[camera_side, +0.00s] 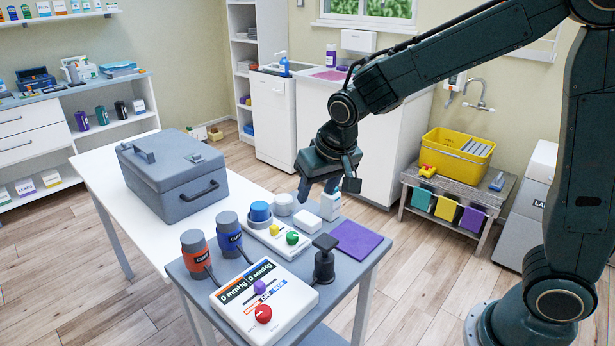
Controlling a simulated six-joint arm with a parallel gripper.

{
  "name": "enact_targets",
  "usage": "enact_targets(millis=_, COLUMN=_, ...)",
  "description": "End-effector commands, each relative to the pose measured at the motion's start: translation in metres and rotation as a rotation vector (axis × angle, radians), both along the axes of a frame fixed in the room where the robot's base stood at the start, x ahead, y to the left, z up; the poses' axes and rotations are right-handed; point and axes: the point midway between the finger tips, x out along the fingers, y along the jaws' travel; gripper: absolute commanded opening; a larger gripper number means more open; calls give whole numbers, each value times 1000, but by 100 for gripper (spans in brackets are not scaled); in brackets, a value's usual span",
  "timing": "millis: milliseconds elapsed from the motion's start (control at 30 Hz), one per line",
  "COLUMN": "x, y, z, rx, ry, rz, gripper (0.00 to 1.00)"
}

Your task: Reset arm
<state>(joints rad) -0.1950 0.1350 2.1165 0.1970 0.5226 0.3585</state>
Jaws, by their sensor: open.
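My gripper (318,190) hangs from my arm above the back of the grey table, fingers pointing down and apart. Nothing shows between the fingers. A small white bottle (330,206) stands just below and right of it, and I cannot tell the exact gap. White round and square pieces (307,219) sit on the table below it.
The grey table (352,272) holds a white gauge box (290,310), orange (196,254) and blue (229,234) cuffs, a panel with knobs (265,232) and a black post (324,262). A grey case (170,175) stands on the white table. Open air surrounds my arm.

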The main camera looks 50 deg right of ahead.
Motion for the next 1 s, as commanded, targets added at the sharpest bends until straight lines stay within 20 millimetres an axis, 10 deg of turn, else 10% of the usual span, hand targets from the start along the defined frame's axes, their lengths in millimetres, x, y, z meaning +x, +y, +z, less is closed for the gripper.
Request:
enact_targets(millis=500, x=-100, y=-25, z=68, rx=14, ry=-40, rz=116, gripper=49)
enact_targets(millis=1000, x=-201, y=-34, z=86, rx=-10, ry=-84, rz=245, gripper=49)
